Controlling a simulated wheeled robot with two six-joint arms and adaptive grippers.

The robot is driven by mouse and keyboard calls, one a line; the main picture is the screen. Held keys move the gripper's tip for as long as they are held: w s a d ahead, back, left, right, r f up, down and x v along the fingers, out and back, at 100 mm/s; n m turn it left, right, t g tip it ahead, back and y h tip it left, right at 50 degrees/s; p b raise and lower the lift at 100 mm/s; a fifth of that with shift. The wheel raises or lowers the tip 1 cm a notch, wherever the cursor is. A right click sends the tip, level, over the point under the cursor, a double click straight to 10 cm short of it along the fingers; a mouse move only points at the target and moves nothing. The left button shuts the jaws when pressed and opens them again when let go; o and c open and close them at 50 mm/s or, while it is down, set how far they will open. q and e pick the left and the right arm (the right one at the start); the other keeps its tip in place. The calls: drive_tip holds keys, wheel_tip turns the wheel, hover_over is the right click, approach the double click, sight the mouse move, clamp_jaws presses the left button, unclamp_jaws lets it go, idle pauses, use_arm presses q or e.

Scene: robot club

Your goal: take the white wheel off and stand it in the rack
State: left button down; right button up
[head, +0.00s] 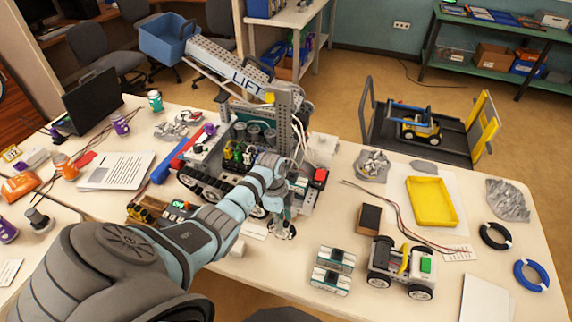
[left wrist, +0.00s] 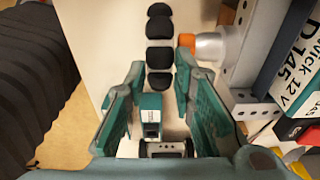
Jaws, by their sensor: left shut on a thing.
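The white wheel (left wrist: 160,55) with black tread pads shows edge-on between the two fingers of my left gripper (left wrist: 160,70) in the left wrist view. The fingers are shut on it. An orange-tipped white hub (left wrist: 208,46) on the robot's side lies just right of the wheel, with the wheel appearing apart from it. In the head view my left gripper (head: 279,212) points down at the near side of the club robot (head: 205,185), with the wheel (head: 282,232) low at its fingertips. I cannot surely pick out the rack. My right gripper is not in view.
Two teal-grey blocks (head: 331,280) and a small wheeled car (head: 402,268) stand right of the gripper. A dark block (head: 369,218) and a yellow tray (head: 432,201) lie beyond. The LIFT arm (head: 240,70) rises over the robot. Bare table lies at the front.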

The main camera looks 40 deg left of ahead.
use_arm(q)
drive_tip(key=shift+r, duration=2.65)
